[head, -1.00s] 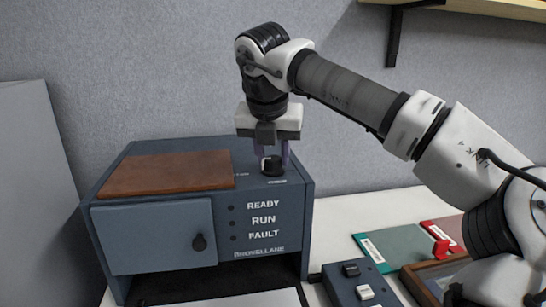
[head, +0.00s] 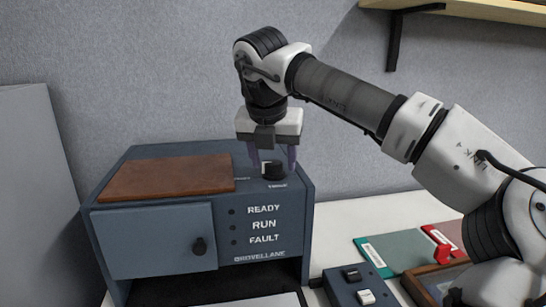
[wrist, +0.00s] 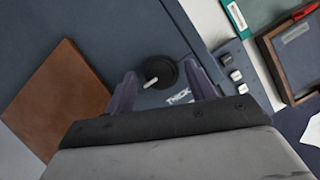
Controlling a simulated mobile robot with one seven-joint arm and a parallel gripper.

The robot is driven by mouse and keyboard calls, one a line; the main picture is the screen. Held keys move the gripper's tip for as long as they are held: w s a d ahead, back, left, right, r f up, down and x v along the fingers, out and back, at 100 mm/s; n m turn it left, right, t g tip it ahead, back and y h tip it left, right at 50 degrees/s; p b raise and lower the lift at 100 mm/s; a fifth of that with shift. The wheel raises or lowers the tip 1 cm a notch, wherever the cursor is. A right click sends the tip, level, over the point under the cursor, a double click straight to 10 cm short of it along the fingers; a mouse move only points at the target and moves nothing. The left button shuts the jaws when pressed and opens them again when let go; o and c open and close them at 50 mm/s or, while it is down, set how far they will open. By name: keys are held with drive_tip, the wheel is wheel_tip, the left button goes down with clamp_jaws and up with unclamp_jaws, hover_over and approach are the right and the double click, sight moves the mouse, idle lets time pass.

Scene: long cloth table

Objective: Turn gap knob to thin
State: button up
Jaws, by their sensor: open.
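The gap knob (head: 273,169) is a round black dial on the top right of the blue-grey machine (head: 268,222). In the wrist view the knob (wrist: 166,71) has a pale pointer bar, its light end toward the lower left. The label THICK (wrist: 180,97) is printed to the knob's lower right; another label, left of the knob in the head view, is too small to read. My gripper (head: 273,164) points down over the knob, open, with its purple fingers on either side of it. I cannot tell whether a finger touches it.
A brown pad (head: 165,178) lies on the machine top, left of the knob. The front has a small door (head: 155,240) and READY, RUN, FAULT marks. A switch box (head: 345,284), a green folder (head: 385,256) and a wooden tray (wrist: 288,60) lie to the right.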

drive_tip(key=shift+r, duration=0.1)
drive_tip(key=p+v, duration=0.3)
drive_tip(key=v, duration=1)
drive_tip(key=shift+r, duration=0.3)
drive_tip(key=shift+s, duration=0.15)
